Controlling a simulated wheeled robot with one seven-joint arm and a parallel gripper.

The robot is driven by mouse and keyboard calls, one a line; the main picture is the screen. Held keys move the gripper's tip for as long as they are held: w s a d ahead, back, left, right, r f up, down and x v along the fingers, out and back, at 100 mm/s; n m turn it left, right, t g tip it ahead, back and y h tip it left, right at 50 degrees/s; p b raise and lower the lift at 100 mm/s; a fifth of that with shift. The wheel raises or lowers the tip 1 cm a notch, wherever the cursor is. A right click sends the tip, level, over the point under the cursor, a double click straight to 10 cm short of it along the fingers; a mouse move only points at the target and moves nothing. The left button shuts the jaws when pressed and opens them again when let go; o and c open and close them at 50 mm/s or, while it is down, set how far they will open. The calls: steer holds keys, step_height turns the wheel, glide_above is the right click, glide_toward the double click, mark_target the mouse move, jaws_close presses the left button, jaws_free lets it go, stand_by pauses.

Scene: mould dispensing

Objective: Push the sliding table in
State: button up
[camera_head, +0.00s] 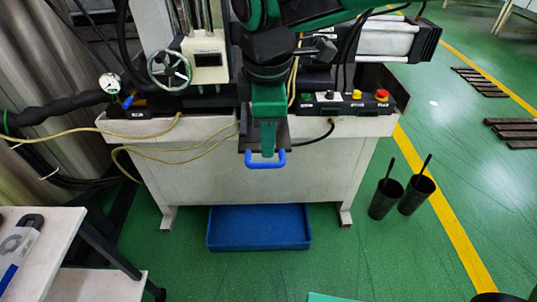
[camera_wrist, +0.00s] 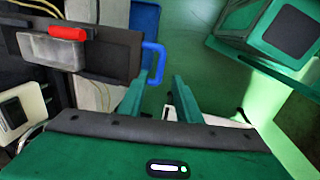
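The sliding table is a dark grey plate with a blue U-shaped handle (camera_head: 265,160) at the front of the white machine. In the wrist view the plate (camera_wrist: 112,55) is at upper left, with its blue handle (camera_wrist: 162,60) sticking out to the right. My gripper (camera_head: 267,152) is over the handle in the head view and hides much of the plate. In the wrist view its two green fingers (camera_wrist: 161,78) are apart, with the handle near their tips. I cannot tell whether the fingers touch the handle.
A control panel with buttons (camera_head: 345,102) is right of my arm, a handwheel (camera_head: 169,70) left. A blue tray (camera_head: 258,228) lies below. Two black pots (camera_head: 386,199) stand right. A small table (camera_head: 50,250) is at front left.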

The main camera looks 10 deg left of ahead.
mark_target(268, 163)
steer(key=f, duration=0.2)
steer(key=w+f, duration=0.1)
steer(key=f, duration=0.4)
steer(key=shift+w+a+f, duration=0.15)
steer(key=shift+w+f, duration=0.05)
steer(key=shift+f, duration=0.15)
jaws_close()
